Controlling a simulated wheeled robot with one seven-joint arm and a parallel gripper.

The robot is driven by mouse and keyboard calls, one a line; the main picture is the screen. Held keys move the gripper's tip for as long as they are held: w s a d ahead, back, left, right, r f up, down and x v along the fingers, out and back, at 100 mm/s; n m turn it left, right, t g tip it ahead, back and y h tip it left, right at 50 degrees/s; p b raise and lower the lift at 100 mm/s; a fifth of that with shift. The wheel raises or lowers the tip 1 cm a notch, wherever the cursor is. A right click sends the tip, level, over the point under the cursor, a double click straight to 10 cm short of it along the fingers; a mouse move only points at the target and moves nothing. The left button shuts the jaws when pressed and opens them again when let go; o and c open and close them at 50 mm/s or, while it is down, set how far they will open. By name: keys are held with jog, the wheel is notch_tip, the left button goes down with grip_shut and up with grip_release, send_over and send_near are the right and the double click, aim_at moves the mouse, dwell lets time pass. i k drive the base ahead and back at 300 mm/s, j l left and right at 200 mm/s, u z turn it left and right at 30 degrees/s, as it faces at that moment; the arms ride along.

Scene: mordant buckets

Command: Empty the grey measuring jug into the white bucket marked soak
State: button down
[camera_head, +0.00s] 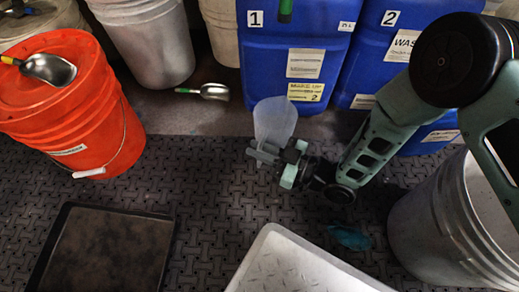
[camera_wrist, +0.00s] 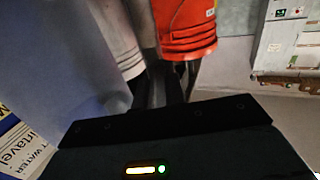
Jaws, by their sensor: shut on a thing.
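My gripper (camera_head: 266,154) is shut on the grey measuring jug (camera_head: 274,119), a pale translucent vessel, and holds it in front of the blue drums. The jug looks roughly upright; its contents cannot be made out. In the wrist view a blurred grey-blue surface fills the left, and I cannot tell whether it is the jug or a drum. A whitish bucket (camera_head: 446,232) stands at the right, partly behind my arm. Another whitish bucket (camera_head: 152,42) stands at the back left. No soak marking is readable on either.
An orange bucket (camera_head: 95,125) with a metal scoop (camera_head: 48,69) on its lid stands left. Blue drums (camera_head: 262,60) stand behind the jug. Another scoop (camera_head: 214,91) lies on the floor. A dark tray (camera_head: 105,250), a white slab (camera_head: 300,265) and a teal cloth (camera_head: 350,237) lie in front.

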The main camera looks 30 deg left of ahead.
aim_at(452, 229)
jog(key=k+l, duration=0.5)
jog(key=l, duration=0.15)
jog(key=k+l, duration=0.5)
jog(key=l, duration=0.15)
jog(key=k+l, duration=0.5)
jog(key=l, duration=0.15)
